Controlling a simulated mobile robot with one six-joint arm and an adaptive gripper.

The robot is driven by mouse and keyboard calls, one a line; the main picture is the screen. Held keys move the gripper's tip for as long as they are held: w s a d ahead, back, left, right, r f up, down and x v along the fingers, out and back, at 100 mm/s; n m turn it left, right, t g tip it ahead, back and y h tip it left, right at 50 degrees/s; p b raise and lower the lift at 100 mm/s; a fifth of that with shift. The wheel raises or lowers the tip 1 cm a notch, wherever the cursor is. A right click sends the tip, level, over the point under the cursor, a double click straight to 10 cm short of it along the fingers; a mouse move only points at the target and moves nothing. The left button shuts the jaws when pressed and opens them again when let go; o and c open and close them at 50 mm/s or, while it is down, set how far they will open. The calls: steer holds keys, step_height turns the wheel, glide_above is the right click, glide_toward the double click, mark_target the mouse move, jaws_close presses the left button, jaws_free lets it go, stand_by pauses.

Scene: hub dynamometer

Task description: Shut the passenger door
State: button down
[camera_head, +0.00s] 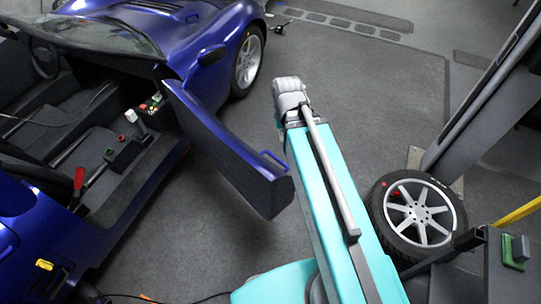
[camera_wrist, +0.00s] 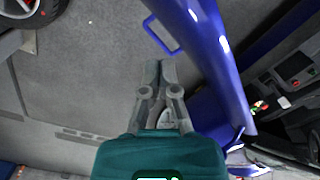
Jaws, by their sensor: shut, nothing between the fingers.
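The passenger door (camera_head: 225,150) of the blue car stands wide open in the head view, swung out from the car body, its dark inner face showing. A blue loop handle (camera_head: 273,160) sticks out near its free end. In the wrist view the door (camera_wrist: 212,45) runs down the right side and the handle (camera_wrist: 162,33) shows at the top. My gripper (camera_wrist: 160,68) is shut and empty. In the wrist view its fingertips are below the handle and left of the door, seemingly apart from both. In the head view my arm hides the gripper.
The car's cabin (camera_head: 110,145) with levers and coloured buttons lies open at left. A loose wheel (camera_head: 418,212) lies on the floor at right, beside a grey post (camera_head: 480,100). The floor (camera_head: 350,90) beyond the door is mostly clear.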

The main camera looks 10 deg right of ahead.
steer(key=w+d+f+m+g+y+b, duration=0.1)
steer(key=w+d+f+m+b, duration=0.3)
steer(key=w+f+m+b, duration=0.7)
steer(key=shift+w+d+f+g+y+b, duration=0.2)
steer(key=shift+w+g+y+b, duration=0.15)
steer(key=shift+w+y, duration=0.45)
steer(key=shift+s+a+f, duration=0.1)
steer(key=shift+s+f, duration=0.05)
steer(key=s+a+f+b, duration=0.1)
steer(key=a+f+b, duration=0.1)
steer(key=f+b, duration=0.1)
steer(key=s+a+f+b, duration=0.1)
steer(key=a+f+b, duration=0.1)
steer(key=f+b, duration=0.1)
steer(key=s+a+f+b, duration=0.1)
steer(key=f+b, duration=0.3)
steer(key=shift+s+a+f, duration=0.1)
steer(key=shift+s+a, duration=0.1)
steer(key=shift+a, duration=0.2)
